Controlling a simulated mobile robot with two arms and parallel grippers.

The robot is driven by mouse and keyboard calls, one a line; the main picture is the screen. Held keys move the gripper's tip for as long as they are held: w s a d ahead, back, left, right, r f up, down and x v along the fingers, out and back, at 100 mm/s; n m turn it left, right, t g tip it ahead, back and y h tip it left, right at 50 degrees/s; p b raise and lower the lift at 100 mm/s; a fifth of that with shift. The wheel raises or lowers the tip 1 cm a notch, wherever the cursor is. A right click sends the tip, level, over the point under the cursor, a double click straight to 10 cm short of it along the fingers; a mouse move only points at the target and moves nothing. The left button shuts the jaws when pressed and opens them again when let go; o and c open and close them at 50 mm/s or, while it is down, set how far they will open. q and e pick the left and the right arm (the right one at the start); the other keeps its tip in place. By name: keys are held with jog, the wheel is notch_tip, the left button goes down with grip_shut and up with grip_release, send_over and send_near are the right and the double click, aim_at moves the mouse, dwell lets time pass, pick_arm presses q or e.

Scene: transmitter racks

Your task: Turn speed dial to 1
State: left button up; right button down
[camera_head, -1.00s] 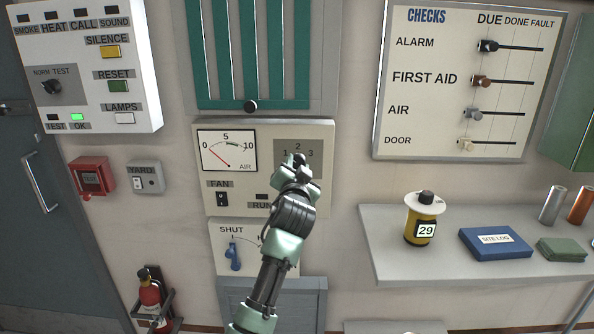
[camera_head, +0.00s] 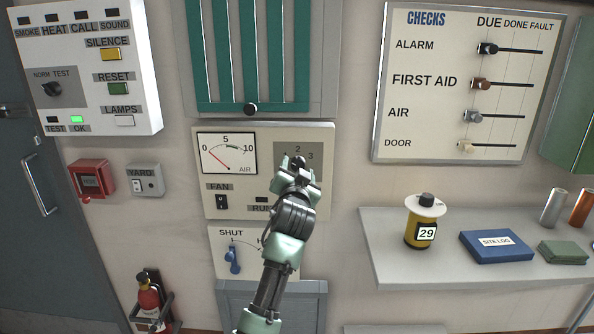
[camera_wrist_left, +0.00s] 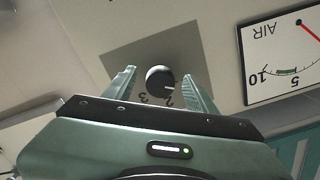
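The speed dial is a small round black knob with a white mark (camera_wrist_left: 160,80) on a grey square plate (camera_head: 287,149) marked 1, 2, 3. In the left wrist view, turned nearly upside down, the white mark lies close to the 2; the 1 is hidden, apparently behind a finger. My left gripper (camera_head: 297,163) reaches up to the dial. In the left wrist view its two fingers (camera_wrist_left: 161,90) are apart, one on each side of the knob, with visible gaps. Contact does not show. My right gripper is not in view.
The dial's panel (camera_head: 238,197) also has an air gauge (camera_head: 227,152) reading near 0 and a fan switch (camera_head: 222,201). A blue SHUT lever (camera_head: 232,260) is below. A green-slatted vent (camera_head: 253,60) is above. A shelf (camera_head: 385,245) with several items stands right.

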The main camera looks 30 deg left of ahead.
pick_arm(q)
jog(key=b+v, duration=0.1)
jog(key=v, duration=0.7)
jog(key=shift+b, duration=0.35)
jog(key=shift+w, duration=0.1)
jog(key=w+d+f+m+g+h, duration=0.1)
jog(key=w+d+f+m+h, duration=0.15)
jog(key=f, duration=1.15)
jog(key=w+d+f+m+g+h, duration=0.15)
jog(key=d+f, duration=0.25)
jog(key=f, duration=0.9)
jog(key=s+d+f+g+h, duration=0.25)
jog(key=s+f, duration=0.25)
jog(key=f, duration=0.6)
jog(key=s+d+f+g+h, duration=0.1)
jog(key=s+d+f, duration=0.3)
jog(key=f, duration=0.8)
jog(key=s+d+f+g+h, duration=0.15)
jog(key=s+f+g, duration=0.25)
jog(key=s+f, duration=1.5)
jog(key=s+f+g, duration=0.2)
jog(key=s+f, duration=0.2)
jog(key=s, duration=1.1)
jog(key=s+f+n+g, duration=0.1)
jog(key=s+f, duration=0.3)
jog(key=s, duration=1.1)
jog(key=shift+s+d+f+g, duration=0.25)
jog(key=shift+d+f+g, duration=0.2)
jog(key=shift+g, duration=0.25)
